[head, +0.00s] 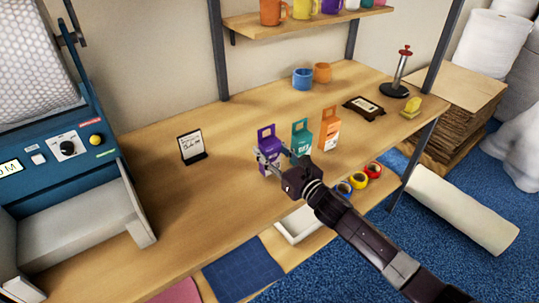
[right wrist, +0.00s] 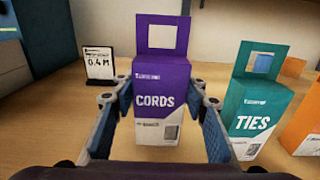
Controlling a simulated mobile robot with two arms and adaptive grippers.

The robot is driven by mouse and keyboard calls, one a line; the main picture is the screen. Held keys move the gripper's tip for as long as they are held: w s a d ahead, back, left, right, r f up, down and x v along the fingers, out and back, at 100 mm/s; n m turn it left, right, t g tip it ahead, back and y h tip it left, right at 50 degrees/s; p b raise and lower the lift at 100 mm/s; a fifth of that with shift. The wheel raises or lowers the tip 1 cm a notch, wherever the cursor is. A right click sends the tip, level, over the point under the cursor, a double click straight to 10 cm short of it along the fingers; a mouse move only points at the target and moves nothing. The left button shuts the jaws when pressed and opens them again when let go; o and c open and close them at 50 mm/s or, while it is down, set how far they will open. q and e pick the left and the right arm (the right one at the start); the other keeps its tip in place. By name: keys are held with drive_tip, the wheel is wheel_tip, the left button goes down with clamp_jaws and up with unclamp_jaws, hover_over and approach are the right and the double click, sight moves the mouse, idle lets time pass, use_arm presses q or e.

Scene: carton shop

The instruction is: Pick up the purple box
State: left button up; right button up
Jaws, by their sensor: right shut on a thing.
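The purple box (head: 267,145) stands upright on the wooden table, leftmost of a row of boxes. In the right wrist view the purple box (right wrist: 163,95) faces me, with a hang tab on top and the word "CORDS" on its front. My right gripper (head: 272,158) is at the purple box, its fingers on either side of it. In the right wrist view the right gripper (right wrist: 160,110) is shut on the box's sides. The box's base looks to be on the table. My left gripper is not in view.
A teal box (head: 301,138) and an orange box (head: 330,130) stand close to the right. A small sign (head: 191,148) stands to the left on the table (head: 180,205). Tape rolls (head: 358,180) sit below the front edge. A blue machine (head: 60,150) stands at far left.

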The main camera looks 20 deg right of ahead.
sight(269, 142)
wheel_tip(269, 142, up, 18)
drive_tip(key=p, duration=0.1)
idle(0.8)
